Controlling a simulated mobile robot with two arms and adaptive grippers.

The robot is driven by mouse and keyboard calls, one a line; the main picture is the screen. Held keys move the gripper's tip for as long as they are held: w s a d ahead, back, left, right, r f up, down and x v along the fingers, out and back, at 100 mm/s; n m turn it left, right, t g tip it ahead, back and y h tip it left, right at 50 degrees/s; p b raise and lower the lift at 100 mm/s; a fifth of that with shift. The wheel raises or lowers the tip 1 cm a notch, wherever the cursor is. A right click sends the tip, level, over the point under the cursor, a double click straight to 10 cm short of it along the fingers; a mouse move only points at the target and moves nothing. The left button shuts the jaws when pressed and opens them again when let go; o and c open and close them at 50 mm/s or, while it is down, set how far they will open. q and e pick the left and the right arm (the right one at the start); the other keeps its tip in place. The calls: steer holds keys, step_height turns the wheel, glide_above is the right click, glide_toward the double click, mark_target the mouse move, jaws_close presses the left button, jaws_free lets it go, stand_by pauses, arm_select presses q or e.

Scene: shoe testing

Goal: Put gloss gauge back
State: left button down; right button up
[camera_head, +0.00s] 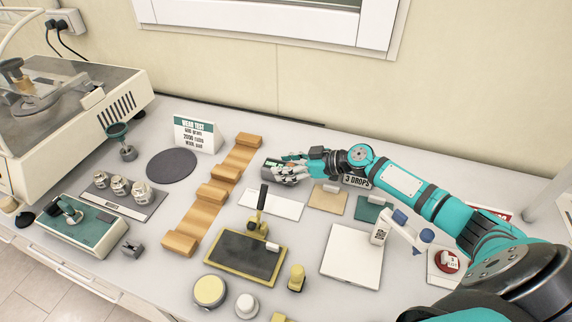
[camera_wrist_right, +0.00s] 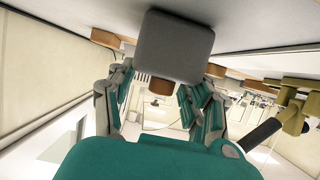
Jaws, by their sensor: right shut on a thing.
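My right gripper (camera_head: 288,168) reaches in from the right and is shut on the gloss gauge, a small grey block (camera_wrist_right: 175,48) seen between the fingers (camera_wrist_right: 162,105) in the right wrist view. In the head view the fingers and hand hide much of the gauge, and only a dark green and grey part (camera_head: 271,166) shows at the hand's left end. The hand is just right of the stepped wooden rack (camera_head: 207,203) and behind a white flat plate (camera_head: 272,204). I cannot tell whether the gauge touches the table. My left gripper is not in view.
A black pad in a yellow frame (camera_head: 240,257) with an upright dark handle stands in front. Tan (camera_head: 327,199) and green (camera_head: 371,210) swatches lie under my right arm. A "3 DROPS" sign (camera_head: 356,181) stands close to the arm. A dark disc (camera_head: 171,166) lies left.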

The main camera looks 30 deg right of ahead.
steer(key=o, duration=1.4)
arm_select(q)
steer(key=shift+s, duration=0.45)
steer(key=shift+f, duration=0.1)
arm_select(e)
steer(key=shift+s+d, duration=0.2)
steer(key=b+v, duration=0.3)
steer(key=v, duration=0.7)
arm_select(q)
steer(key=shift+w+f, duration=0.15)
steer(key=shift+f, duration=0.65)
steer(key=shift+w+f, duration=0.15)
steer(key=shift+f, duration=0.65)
arm_select(e)
steer(key=shift+s+d+r, duration=0.4)
steer(key=shift+s+r, duration=0.1)
